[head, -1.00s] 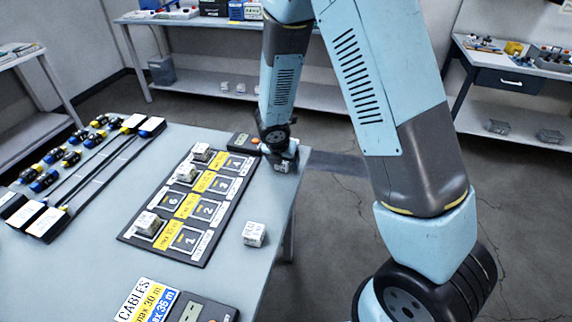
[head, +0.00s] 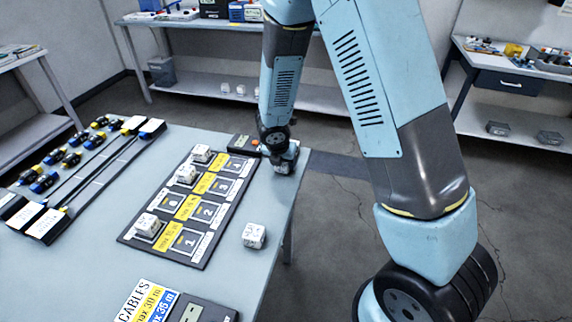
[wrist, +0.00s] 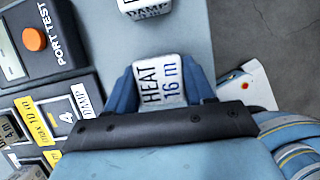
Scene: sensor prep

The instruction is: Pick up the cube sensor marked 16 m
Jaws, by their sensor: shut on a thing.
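The cube sensor marked HEAT 16 m (wrist: 163,82) is white and sits between the two blue fingers of my gripper (wrist: 165,90) in the wrist view. The fingers press on its two sides, and its label faces the camera. In the head view my gripper (head: 286,160) is at the far right corner of the table, beside the sensor board; the held cube is mostly hidden there. I cannot tell whether the cube touches the table.
Another white cube marked DAMP (wrist: 146,8) is close by. The PORT TEST box (wrist: 38,42) stands left of my gripper. The numbered board (head: 209,213) holds several cubes. A loose cube (head: 254,236) lies on the table (head: 100,245) near its right edge.

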